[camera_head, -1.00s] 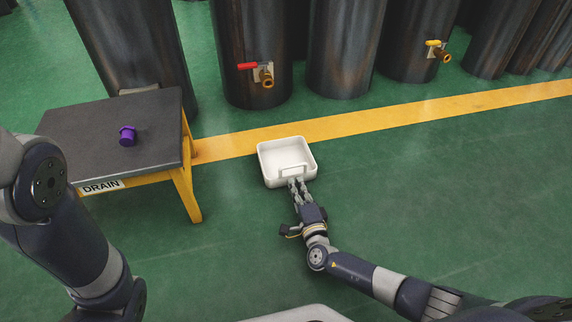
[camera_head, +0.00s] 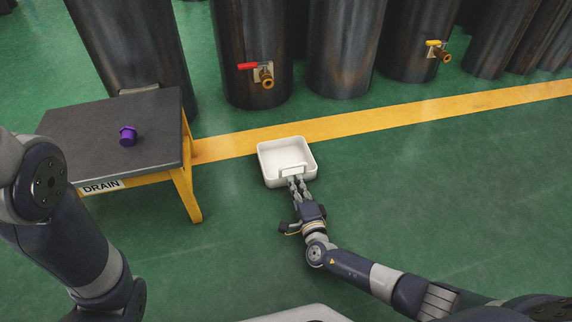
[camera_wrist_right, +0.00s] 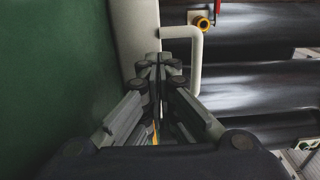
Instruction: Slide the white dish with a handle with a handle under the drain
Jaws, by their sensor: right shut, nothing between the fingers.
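The white dish (camera_head: 265,166) is a shallow square tray on the green floor, with a loop handle (camera_head: 291,169) on its near side. The handle also shows in the right wrist view (camera_wrist_right: 195,65). My right gripper (camera_head: 296,181) is shut and empty, its fingertips right at the handle; I cannot tell whether they touch it. A brass drain tap (camera_head: 266,78) with a red lever sits on a dark cylinder behind the dish. A second tap (camera_head: 444,55) has a yellow lever. My left arm shows at the left, but its gripper is out of view.
A dark-topped table (camera_head: 85,125) with yellow legs and a DRAIN label (camera_head: 101,186) stands left of the dish. A purple cap (camera_head: 128,136) is on it. A yellow floor line (camera_head: 400,115) runs before the cylinders. The floor right of the dish is clear.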

